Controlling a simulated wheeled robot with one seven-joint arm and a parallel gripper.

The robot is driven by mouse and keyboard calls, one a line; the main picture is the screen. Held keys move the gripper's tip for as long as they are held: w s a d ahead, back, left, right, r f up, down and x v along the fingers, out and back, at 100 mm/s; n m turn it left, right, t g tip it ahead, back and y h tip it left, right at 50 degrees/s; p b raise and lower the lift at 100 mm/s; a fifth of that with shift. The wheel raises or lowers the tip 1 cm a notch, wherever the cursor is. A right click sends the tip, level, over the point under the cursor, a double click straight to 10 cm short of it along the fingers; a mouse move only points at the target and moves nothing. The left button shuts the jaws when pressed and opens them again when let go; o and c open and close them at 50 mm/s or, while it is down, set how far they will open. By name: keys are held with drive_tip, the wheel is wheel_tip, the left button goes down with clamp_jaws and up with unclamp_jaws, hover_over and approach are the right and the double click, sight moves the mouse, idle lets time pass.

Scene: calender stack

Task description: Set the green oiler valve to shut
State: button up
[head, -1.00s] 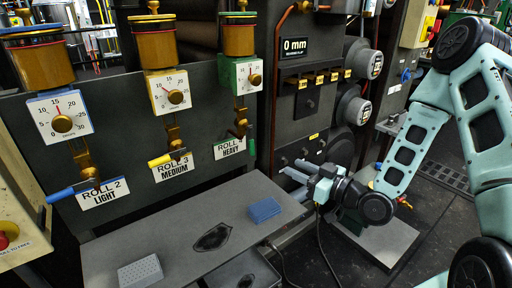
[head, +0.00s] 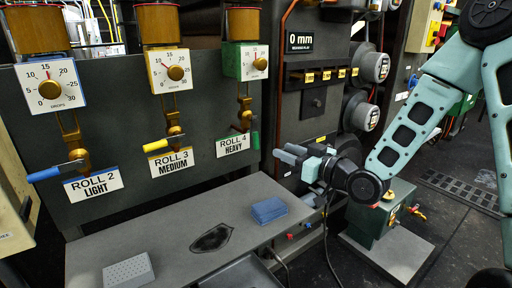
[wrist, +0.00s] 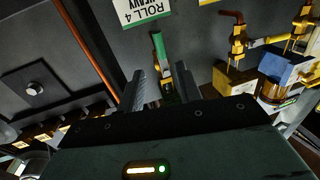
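The green oiler (head: 246,62) is the rightmost of three on the dark panel, above the ROLL 4 HEAVY label (head: 233,145). Its brass valve (head: 243,115) hangs below the dial, with a green handle (head: 254,140) pointing roughly down at the label's right edge. My gripper (head: 284,153) is right of and slightly below the handle, apart from it in the head view. In the wrist view, which is upside down, the green handle (wrist: 159,45) shows beyond the gap between my two spread fingers (wrist: 160,85). My gripper is open and empty.
The yellow (head: 156,146) and blue (head: 45,174) valve handles both point left on the panel. A grey shelf (head: 160,225) below carries a blue block (head: 268,209) and a light grey block (head: 128,270). A copper pipe (head: 279,70) runs down right of the green oiler.

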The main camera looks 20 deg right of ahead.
sight(256, 139)
drive_tip(key=x, duration=1.1)
drive_tip(key=shift+w+a+b, duration=0.15)
drive_tip(key=shift+w+b, duration=0.1)
drive_tip(key=shift+b, duration=0.1)
clamp_jaws()
